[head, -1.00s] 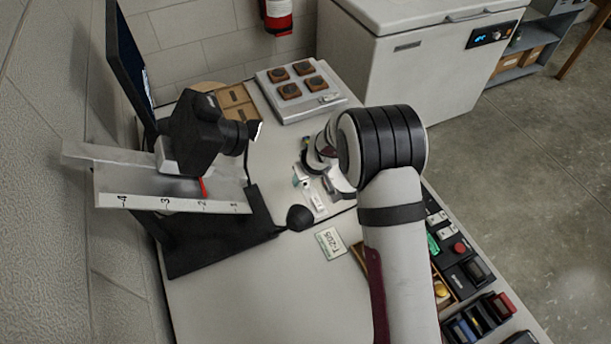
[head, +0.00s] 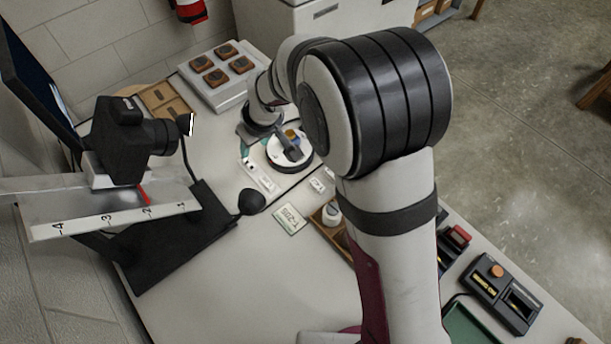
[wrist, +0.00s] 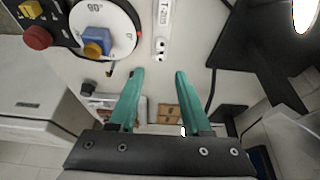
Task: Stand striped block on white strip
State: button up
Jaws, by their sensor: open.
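My gripper (wrist: 158,90) is open in the wrist view, its two teal fingers apart with nothing between them. In the head view its end is small and mostly hidden by my wrist. The dial also shows in the head view (head: 289,160). I cannot make out stripes on any block.
A black camera (head: 122,140) stands over a numbered scale (head: 110,220) at the left. A grey tray of brown blocks (head: 232,88) is at the back. A T-205 card (head: 290,220) lies on the table. A black control box (head: 500,292) is at the right.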

jog(key=s+d+r+m+g+h, duration=0.1)
jog(key=s+d+r+m, duration=0.4)
jog(key=s+d, duration=0.3)
jog(key=s+d+r+m+g, duration=0.1)
jog(key=s+d+r+m, duration=0.35)
jog(key=s+d, duration=0.4)
jog(key=s+d+m+g, duration=0.1)
jog(key=s+d+m, duration=0.3)
jog(key=s, duration=0.7)
jog(key=shift+s+d+m, duration=0.15)
jog(key=shift+d+m, duration=0.05)
jog(key=shift+m, duration=0.35)
